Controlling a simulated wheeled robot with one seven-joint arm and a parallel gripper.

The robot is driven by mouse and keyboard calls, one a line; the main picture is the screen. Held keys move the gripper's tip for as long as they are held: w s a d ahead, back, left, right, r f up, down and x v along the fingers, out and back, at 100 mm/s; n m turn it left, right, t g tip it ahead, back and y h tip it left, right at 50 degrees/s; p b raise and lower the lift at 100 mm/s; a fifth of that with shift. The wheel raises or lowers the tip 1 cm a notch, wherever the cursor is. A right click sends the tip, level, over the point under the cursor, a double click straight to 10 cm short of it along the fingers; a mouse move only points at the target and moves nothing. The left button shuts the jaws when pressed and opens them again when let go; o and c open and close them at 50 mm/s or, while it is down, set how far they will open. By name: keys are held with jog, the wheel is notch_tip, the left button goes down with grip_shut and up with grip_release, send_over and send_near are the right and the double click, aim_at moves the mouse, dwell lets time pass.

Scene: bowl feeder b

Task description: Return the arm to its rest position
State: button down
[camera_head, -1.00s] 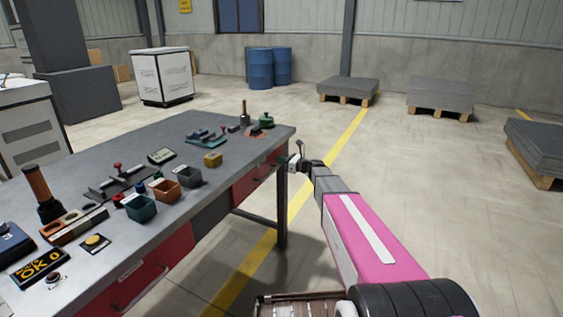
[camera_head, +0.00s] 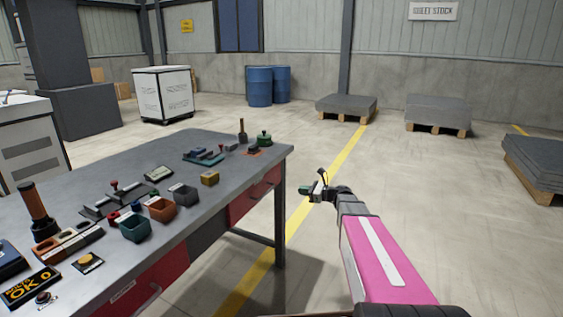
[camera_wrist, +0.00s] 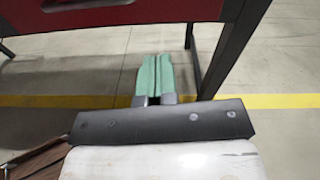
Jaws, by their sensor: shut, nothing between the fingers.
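My gripper (camera_head: 309,190) is in the open space to the right of the workbench (camera_head: 100,165), clear of its right end, at the far end of my pink arm. In the wrist view its two green fingers (camera_wrist: 153,76) lie side by side, closed together with nothing between them. They point toward the floor near a dark bench leg (camera_wrist: 205,65). The red drawer front (camera_wrist: 60,15) of the bench crosses the top of that view.
Small bins, including a teal bin (camera_head: 134,228) and a yellow block (camera_head: 210,178), stand on the bench with several tools. Blue drums (camera_head: 260,86) and pallets of sheets (camera_head: 346,107) stand far back.

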jog(key=s+a+f+n+g+h, duration=0.25)
jog(key=s+f+n, duration=0.2)
jog(key=s, duration=0.25)
jog(key=s+a+f+n+g+h, duration=0.1)
jog(key=s+f+n+g+h, duration=0.25)
jog(key=s+n, duration=0.3)
jog(key=s+d+f+n+g+h, duration=0.1)
jog(key=s+d+f+n+h, duration=0.1)
jog(key=s+d+n+h, duration=0.1)
jog(key=s+d+f+n+h, duration=0.3)
jog(key=s+n+h, duration=0.2)
jog(key=s+n, duration=0.3)
jog(key=shift+s+d+g+h, duration=0.4)
jog(key=shift+s, duration=0.75)
